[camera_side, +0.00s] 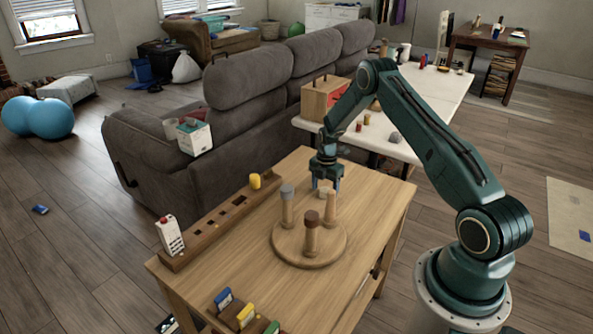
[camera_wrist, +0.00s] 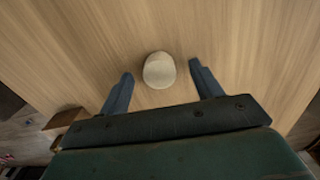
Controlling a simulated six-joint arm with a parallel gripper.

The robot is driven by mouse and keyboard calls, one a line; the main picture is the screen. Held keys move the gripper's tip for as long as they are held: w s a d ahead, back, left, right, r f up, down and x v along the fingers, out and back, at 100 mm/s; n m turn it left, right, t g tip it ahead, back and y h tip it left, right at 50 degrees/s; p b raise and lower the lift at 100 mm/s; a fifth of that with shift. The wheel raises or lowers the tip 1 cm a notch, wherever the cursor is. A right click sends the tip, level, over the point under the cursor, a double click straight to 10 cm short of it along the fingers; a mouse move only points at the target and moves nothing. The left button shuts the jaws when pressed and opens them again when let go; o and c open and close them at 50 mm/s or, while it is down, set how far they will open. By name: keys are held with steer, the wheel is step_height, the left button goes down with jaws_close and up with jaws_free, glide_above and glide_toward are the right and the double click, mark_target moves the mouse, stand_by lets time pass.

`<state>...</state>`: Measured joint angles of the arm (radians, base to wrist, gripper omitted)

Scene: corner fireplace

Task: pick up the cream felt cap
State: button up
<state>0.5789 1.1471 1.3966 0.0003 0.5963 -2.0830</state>
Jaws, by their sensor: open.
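The cream felt cap (camera_side: 325,187) tops one of three wooden pegs standing on a round wooden base (camera_side: 285,248) in the side view. In the wrist view the cream cap (camera_wrist: 159,70) shows as a pale round shape between my fingers, with a gap on each side. My gripper (camera_side: 326,182) is open, pointing down at the cap; the wrist view also shows my gripper (camera_wrist: 160,69). Neither finger visibly touches the cap. In the side view my fingers partly hide it, so their exact height beside it is unclear.
A grey-capped peg (camera_side: 287,205) and a brown-capped peg (camera_side: 311,234) stand close by on the same base. A slotted wooden rail (camera_side: 205,228) with a yellow piece (camera_side: 255,181) runs along the table's left edge. Coloured blocks lie at the near edge. The table's right side is clear.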

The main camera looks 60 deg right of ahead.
mark_target(324, 192)
stand_by(0.4)
steer(key=c, duration=1)
steer(key=shift+r, duration=0.2)
step_height(324, 192, up, 20)
steer(key=shift+f, duration=0.15)
steer(key=shift+a, duration=0.1)
stand_by(0.5)
steer(key=s+a+r, duration=0.1)
steer(key=s+a, duration=0.2)
steer(key=a, duration=0.1)
steer(key=s+a+r, duration=0.1)
steer(key=s+a, duration=0.2)
steer(key=a, duration=0.1)
steer(key=s+a+r, duration=0.1)
steer(key=s+a, duration=0.2)
steer(key=a, duration=0.2)
steer(key=shift+s+a, duration=0.1)
steer(key=shift+s, duration=0.05)
